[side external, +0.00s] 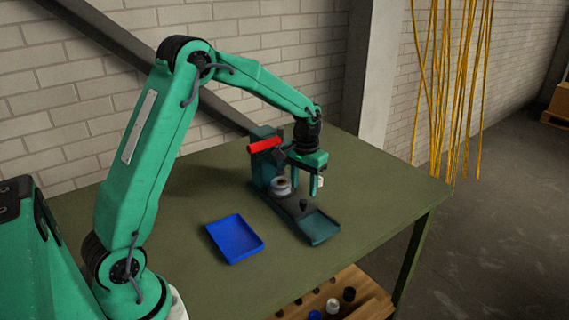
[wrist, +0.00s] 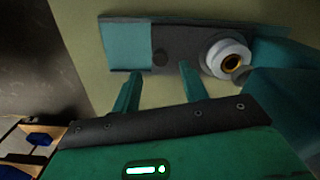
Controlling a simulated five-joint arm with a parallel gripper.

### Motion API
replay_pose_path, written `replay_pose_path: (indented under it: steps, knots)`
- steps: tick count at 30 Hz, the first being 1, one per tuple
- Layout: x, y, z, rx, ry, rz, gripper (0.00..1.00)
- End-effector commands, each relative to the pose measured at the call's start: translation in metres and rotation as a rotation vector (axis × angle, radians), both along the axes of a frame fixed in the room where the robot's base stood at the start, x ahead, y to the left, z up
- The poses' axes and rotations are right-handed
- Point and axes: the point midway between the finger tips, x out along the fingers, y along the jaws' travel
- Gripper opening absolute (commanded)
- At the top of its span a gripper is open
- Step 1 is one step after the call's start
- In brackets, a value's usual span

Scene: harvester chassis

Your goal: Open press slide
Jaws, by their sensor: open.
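The press (side external: 262,172) stands on the table, with a red handle (side external: 264,145) at its top. Its dark slide (side external: 291,203) runs out toward the front right and carries a small dark knob (side external: 303,204). The slide (wrist: 185,36) and knob (wrist: 158,58) also show in the wrist view. A white ring-shaped part with a gold centre (wrist: 228,60) sits at the press end of the slide. My gripper (side external: 316,188) is open and empty near the slide. In the wrist view the knob appears between my fingertips (wrist: 158,70); I cannot tell the height gap.
A teal plate (side external: 321,228) lies at the slide's outer end. An empty blue tray (side external: 235,239) lies on the green table (side external: 180,235) left of the press. The table's right side is clear. A wooden shelf (side external: 370,306) with several small round parts is below the table edge.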

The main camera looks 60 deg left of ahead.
Motion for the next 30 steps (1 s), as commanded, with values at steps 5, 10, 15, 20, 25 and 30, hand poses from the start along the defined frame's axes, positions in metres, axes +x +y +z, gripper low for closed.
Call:
replay_pose_path:
  steps: [5,10,15,20,25,30]
  knots:
    - [-0.001,0.0,-0.027,-0.001,0.003,0.0,0.44]
    - [0.0,0.0,-0.043,-0.001,0.002,0.0,0.44]
    - [0.0,0.0,-0.051,0.0,0.001,0.0,0.44]
    - [0.0,0.0,-0.052,0.0,0.001,0.0,0.44]
    - [0.0,0.0,-0.052,0.0,0.0,0.0,0.38]
    - [0.0,0.0,-0.052,0.0,0.0,0.0,0.04]
